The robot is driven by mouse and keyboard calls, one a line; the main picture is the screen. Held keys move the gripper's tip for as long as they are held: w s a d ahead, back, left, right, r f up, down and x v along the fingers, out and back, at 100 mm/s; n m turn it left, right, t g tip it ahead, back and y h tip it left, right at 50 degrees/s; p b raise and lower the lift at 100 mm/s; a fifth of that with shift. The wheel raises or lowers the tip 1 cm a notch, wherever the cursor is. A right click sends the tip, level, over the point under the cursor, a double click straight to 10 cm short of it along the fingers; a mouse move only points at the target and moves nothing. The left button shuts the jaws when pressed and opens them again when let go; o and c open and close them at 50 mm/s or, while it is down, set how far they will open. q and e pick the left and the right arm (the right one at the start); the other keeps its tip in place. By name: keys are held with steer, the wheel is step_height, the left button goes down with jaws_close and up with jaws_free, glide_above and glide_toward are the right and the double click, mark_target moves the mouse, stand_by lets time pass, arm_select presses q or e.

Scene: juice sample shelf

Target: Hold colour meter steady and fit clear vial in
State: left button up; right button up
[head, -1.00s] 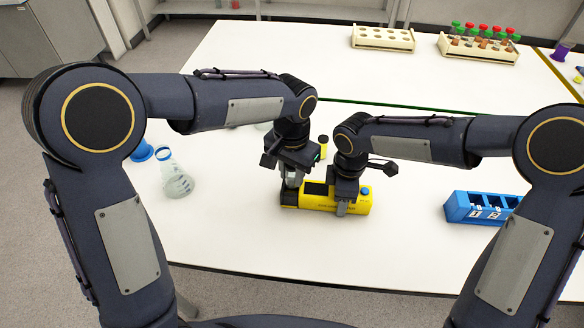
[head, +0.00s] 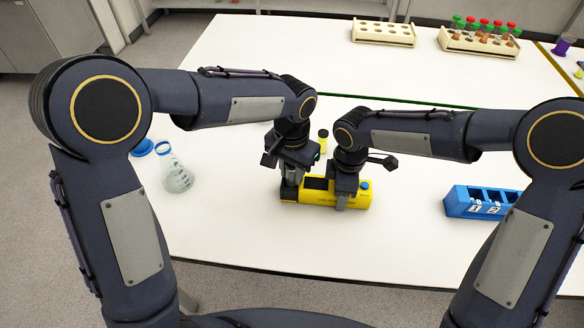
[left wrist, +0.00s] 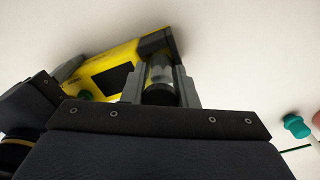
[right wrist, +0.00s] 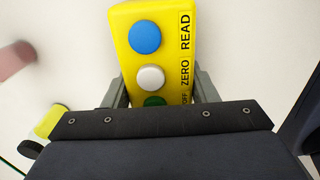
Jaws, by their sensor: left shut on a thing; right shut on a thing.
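In the left wrist view the vial sits between the fingers, right beside the meter's black end. The fingers hide where its base is, so I cannot tell if it is inside the socket.
A small yellow container with a black cap (head: 323,142) stands behind the meter. A flask (head: 176,178) stands at left, by a blue ring-like item (head: 143,148). A blue numbered rack (head: 456,205) is at right. Cream racks (head: 383,34) stand far back. The table's front is clear.

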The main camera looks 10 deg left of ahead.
arm_select(q)
steer(key=shift+f, duration=0.55)
steer(key=shift+r, duration=0.1)
steer(key=shift+r, duration=0.95)
steer(key=shift+f, duration=0.9)
stand_by(0.5)
steer(key=shift+r, duration=0.9)
steer(key=shift+f, duration=1.05)
steer(key=shift+r, duration=0.15)
steer(key=shift+r, duration=0.9)
